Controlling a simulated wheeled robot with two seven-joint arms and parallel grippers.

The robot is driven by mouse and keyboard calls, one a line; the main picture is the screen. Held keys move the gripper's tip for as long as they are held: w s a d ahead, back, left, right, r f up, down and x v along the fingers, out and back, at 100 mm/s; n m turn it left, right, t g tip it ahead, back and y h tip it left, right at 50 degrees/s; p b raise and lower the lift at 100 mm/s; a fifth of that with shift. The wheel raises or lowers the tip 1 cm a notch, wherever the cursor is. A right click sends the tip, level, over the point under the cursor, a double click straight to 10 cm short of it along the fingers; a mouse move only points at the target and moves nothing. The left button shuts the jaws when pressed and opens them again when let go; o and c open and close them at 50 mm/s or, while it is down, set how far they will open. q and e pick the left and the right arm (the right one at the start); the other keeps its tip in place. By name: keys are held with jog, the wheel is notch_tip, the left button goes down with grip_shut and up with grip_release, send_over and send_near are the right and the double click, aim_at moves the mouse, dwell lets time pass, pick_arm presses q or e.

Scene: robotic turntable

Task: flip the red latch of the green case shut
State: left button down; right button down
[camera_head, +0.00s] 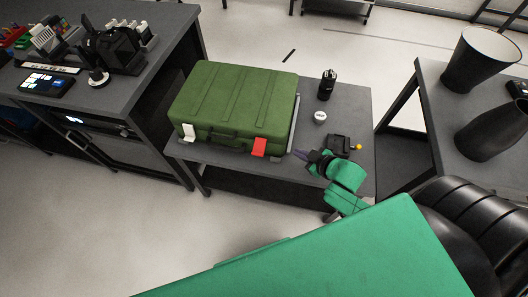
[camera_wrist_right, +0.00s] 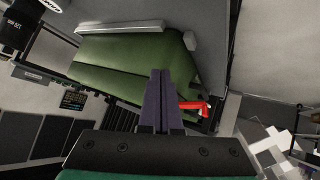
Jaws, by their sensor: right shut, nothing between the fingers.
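A white latch (camera_head: 189,132) is at the front left. My right gripper (camera_head: 301,154) is shut and empty, just right of the red latch, with its fingers toward it. In the right wrist view the shut fingertips (camera_wrist_right: 160,72) overlap the green case (camera_wrist_right: 125,62), with the red latch (camera_wrist_right: 195,106) beside them. My left gripper is not in view.
On the same table stand a black bottle-like item (camera_head: 327,85), a small white round item (camera_head: 320,117) and a black device (camera_head: 339,145) near my right wrist. A workbench (camera_head: 175,40) stands at left, another table with dark pots (camera_head: 480,58) at right.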

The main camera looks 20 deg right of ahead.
jog(key=s+a+r+n+g+y, duration=0.1)
jog(key=s+a+r+n+y, duration=0.3)
jog(key=r+n+y, duration=0.3)
notch_tip(320, 180, up, 2)
jog(key=y, duration=0.2)
jog(key=shift+s+a+r+y, duration=0.15)
jog(key=shift+s+a+y, duration=0.15)
jog(key=shift+a+y, duration=0.1)
send_over(263, 154)
jog(key=s+a, duration=0.1)
jog(key=s, duration=0.1)
notch_tip(263, 154, down, 2)
jog(key=f, duration=0.1)
jog(key=f+b, duration=0.1)
jog(key=f, duration=0.1)
jog(key=shift+w+d+f, duration=0.2)
jog(key=shift+w+d, duration=0.1)
jog(key=shift+w, duration=0.05)
jog(key=shift+d+f, duration=0.15)
jog(key=shift+f, duration=0.25)
